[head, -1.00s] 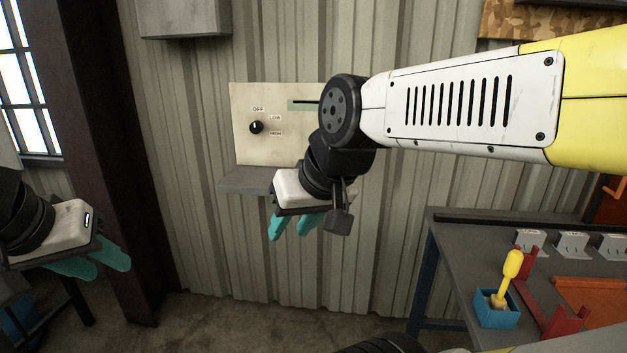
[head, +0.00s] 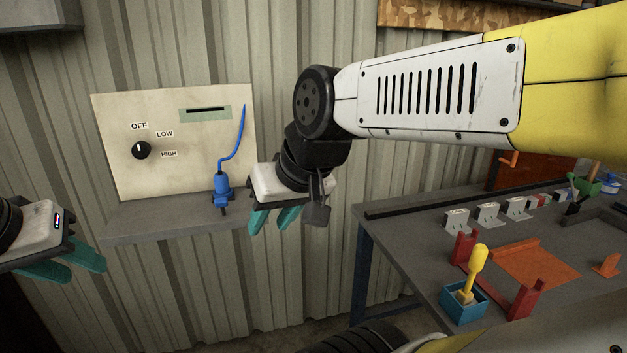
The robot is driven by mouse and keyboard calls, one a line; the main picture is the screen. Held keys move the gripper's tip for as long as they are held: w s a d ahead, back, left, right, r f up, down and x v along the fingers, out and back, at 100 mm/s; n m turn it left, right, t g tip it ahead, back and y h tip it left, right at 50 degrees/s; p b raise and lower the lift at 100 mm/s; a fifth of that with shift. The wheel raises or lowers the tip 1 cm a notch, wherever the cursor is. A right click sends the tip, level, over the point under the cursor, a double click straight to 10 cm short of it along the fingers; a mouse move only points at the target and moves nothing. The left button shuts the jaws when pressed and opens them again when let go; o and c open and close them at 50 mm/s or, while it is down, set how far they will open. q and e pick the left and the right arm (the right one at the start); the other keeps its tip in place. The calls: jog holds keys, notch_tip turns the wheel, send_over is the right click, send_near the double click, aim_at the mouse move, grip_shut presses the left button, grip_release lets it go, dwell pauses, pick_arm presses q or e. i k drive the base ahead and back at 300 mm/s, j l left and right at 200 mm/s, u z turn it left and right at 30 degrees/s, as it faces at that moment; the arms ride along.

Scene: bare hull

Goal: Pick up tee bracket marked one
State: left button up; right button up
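Several grey brackets with small white labels stand in a row along the back of the workbench. They show as a left one (head: 455,219), a middle one (head: 487,215) and a right one (head: 517,208). The labels are too small to read, so I cannot tell which is marked one. My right gripper (head: 274,220) hangs in front of the wall, left of the bench and away from the brackets. Its teal fingers are apart and empty. My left gripper (head: 66,264) is at the left edge, far from the bench, with its teal fingers apart and empty.
The workbench (head: 400,236) holds a blue box (head: 464,304) with a yellow-handled tool (head: 477,265), a red stand (head: 466,250) and an orange plate (head: 535,266). A control panel (head: 170,120) with a knob is on the wall above a shelf (head: 150,222). A blue corded tool (head: 222,188) hangs there.

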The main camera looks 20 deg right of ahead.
aim_at(453, 221)
jog(key=i+z, duration=0.15)
jog(key=z, duration=0.3)
jog(key=i+z, duration=0.1)
jog(key=z, duration=0.35)
jog(key=i+j+z, duration=0.1)
jog(key=z, duration=0.35)
jog(key=i+j+z, duration=0.1)
jog(key=z, duration=0.35)
jog(key=i+z, duration=0.2)
jog(key=z, duration=0.2)
jog(key=i+j+z, duration=0.15)
jog(key=z, duration=0.25)
jog(key=i+j+z, duration=0.15)
jog(key=z, duration=0.25)
jog(key=i+j+z, duration=0.15)
jog(key=z, duration=0.25)
jog(key=j, duration=0.1)
